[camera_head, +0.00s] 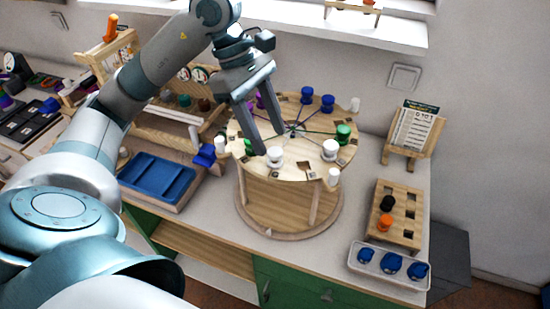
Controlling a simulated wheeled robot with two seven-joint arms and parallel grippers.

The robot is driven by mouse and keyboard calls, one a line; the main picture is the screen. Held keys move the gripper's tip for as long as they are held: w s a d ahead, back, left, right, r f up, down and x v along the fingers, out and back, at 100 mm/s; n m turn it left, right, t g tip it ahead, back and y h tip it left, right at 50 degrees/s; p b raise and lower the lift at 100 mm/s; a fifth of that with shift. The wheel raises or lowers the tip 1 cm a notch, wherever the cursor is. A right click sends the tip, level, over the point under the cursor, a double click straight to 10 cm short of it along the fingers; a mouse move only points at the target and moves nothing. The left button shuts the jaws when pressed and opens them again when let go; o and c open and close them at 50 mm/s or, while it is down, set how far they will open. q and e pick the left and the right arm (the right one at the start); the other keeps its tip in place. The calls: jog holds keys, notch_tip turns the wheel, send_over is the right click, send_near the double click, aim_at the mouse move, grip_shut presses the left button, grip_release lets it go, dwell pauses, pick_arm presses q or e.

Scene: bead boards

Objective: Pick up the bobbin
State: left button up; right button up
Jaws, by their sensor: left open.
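Several spool-like bobbins stand on a round wooden turntable (300,171). They include a white one (275,158), another white one (330,150), a green one (343,133) and two blue ones (306,95) (327,103). A purple one (260,101) is partly hidden behind my gripper. I cannot tell which bobbin is meant. My left gripper (270,142) is open and empty, its fingers pointing down over the turntable's left part. Its tips appear just behind and above the nearer white bobbin; I cannot tell whether they touch. My right gripper is not in view.
A blue tray (157,181) lies left of the turntable. A wooden board with holes (408,198) holds a black and an orange piece. A tray with blue pieces (361,270) sits in front. A card stand (411,140) is at the back right.

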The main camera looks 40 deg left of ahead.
aim_at(275, 151)
pick_arm(q)
jog(key=shift+p+x, duration=0.75)
jog(key=shift+x, duration=0.1)
jog(key=p+x, duration=0.1)
jog(key=x, duration=0.1)
jog(key=shift+s+d+f, duration=0.2)
jog(key=shift+d+f, duration=0.2)
jog(key=shift+f, duration=0.3)
jog(key=c, duration=1.1)
